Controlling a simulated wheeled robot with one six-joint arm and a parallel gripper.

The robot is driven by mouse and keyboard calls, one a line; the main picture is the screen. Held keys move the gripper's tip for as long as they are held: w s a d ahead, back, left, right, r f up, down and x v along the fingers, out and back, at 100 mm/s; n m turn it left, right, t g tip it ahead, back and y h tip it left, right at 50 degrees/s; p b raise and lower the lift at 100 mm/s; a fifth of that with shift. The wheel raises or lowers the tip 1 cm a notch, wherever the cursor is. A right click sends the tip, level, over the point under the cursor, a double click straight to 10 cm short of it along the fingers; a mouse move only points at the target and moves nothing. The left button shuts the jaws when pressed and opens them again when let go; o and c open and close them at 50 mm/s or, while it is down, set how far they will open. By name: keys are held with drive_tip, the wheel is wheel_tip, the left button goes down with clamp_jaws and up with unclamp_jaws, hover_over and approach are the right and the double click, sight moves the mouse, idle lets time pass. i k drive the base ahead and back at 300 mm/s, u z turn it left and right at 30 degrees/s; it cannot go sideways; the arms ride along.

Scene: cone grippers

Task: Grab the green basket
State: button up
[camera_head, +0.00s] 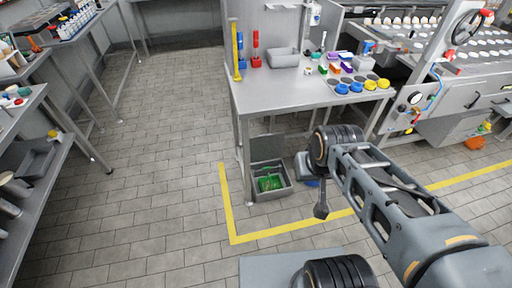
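A green basket or green item (270,183) sits inside a grey crate (289,190) on the floor under the steel table. Only its upper part shows, and its exact shape is too small to tell. My arm reaches in from the lower right. Its end, with a dark piece hanging down that seems to be my gripper (320,209), is to the right of the crate and apart from it in the picture. The fingers are not clear, so I cannot tell whether it is open or shut. I see nothing held.
The steel table (285,95) bears a grey tray, colored tools and several yellow and blue cups. Its legs and lower edge stand around the crate. Yellow tape (228,215) marks the floor. A shelf (35,150) stands at left. The tiled floor between is clear.

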sight(268, 183)
drive_tip(key=u, duration=1.15)
drive_tip(key=i, duration=4.6)
drive_tip(key=z, duration=4.4)
drive_tip(key=i, duration=0.5)
drive_tip(key=u, duration=0.05)
drive_tip(key=k, duration=0.1)
